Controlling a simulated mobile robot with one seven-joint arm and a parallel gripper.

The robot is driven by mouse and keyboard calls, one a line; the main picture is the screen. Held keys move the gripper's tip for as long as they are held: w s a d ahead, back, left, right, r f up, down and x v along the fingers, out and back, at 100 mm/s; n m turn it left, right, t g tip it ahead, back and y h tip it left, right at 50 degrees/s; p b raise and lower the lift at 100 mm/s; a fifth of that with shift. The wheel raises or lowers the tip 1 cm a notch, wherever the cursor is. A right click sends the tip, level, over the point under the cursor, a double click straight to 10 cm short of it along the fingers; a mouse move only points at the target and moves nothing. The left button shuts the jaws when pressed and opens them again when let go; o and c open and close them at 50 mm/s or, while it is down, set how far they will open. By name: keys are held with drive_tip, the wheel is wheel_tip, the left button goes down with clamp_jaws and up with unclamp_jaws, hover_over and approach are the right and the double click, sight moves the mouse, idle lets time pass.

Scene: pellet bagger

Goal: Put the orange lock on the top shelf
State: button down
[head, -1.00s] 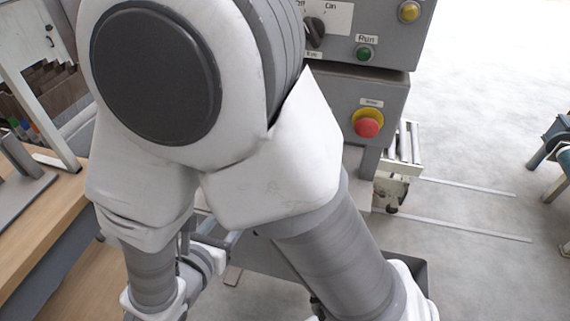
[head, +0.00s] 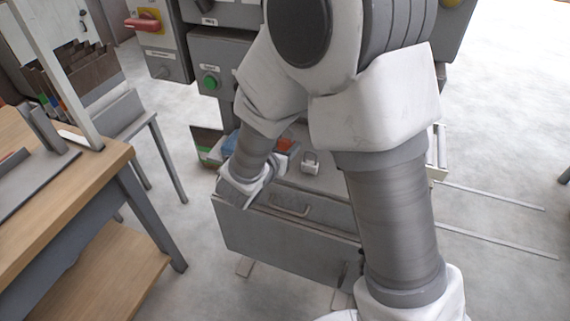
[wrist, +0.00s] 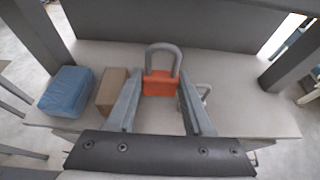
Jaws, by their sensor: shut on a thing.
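In the wrist view the orange lock (wrist: 158,84), with a grey shackle upright, is between the fingertips of my gripper (wrist: 157,98). The jaws are shut on it. It is over a light grey surface (wrist: 235,85) with a dark panel behind; I cannot tell whether it touches that surface. I cannot tell which surface is the top shelf.
A blue block (wrist: 67,91) and a brown box (wrist: 112,89) lie left of the fingers. Dark posts (wrist: 42,35) flank the surface. A wooden table (head: 85,190) stands at left. Control boxes (head: 215,60) are behind my arm. Floor at right is mostly clear.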

wheel_tip(320, 180, down, 6)
drive_tip(key=shift+f+b, duration=0.1)
drive_tip(key=shift+b, duration=0.95)
drive_tip(key=shift+w+f, duration=0.1)
drive_tip(key=shift+f, duration=0.1)
drive_tip(key=c, duration=0.6)
unclamp_jaws()
